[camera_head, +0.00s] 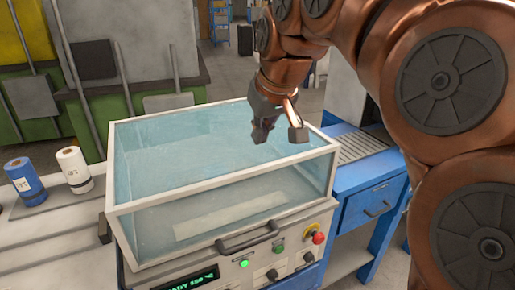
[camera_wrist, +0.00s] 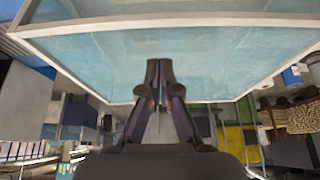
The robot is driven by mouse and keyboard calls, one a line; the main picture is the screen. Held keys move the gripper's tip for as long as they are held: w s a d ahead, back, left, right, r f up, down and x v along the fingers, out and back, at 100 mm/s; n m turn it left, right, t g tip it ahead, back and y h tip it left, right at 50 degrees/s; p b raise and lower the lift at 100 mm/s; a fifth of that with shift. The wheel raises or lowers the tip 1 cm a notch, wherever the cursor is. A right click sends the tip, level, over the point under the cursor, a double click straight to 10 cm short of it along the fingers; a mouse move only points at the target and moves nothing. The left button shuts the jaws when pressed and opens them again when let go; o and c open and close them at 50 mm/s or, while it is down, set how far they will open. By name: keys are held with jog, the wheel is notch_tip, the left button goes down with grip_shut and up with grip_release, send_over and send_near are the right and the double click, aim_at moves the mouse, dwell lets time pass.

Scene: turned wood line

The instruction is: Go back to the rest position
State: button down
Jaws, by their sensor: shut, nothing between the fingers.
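My gripper (camera_head: 277,133) hangs from my copper-coloured arm in the head view, in front of or over the back right part of a glass-sided case. In the wrist view my gripper (camera_wrist: 159,98) points at the glass, with its dark fingertips together and nothing between them. The case (camera_head: 152,203) has a pale frame and bluish clear panes, and it also shows in the wrist view (camera_wrist: 190,20). I cannot tell whether the fingers touch the glass.
A front panel under the case carries a dark handle (camera_head: 247,238), lit green buttons and a red knob (camera_head: 318,238). A blue roll (camera_head: 25,181) and a white roll (camera_head: 73,169) stand at the left. A blue cabinet (camera_head: 368,195) with a roller top stands at the right.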

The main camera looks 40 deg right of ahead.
jog(key=shift+v, duration=2.15)
jog(key=shift+w, duration=0.15)
jog(key=a+f+n+g+y+p, duration=0.1)
jog(key=a+f+n+g+p, duration=0.2)
jog(key=a+f, duration=0.9)
jog(key=s+a+f+g+p, duration=0.2)
jog(key=s+a+f, duration=0.5)
jog(key=s+f, duration=0.4)
jog(key=shift+s+n+g+y+p, duration=0.3)
jog(key=shift+s+g+p, duration=0.1)
jog(key=shift+g, duration=0.5)
jog(key=shift+d, duration=0.15)
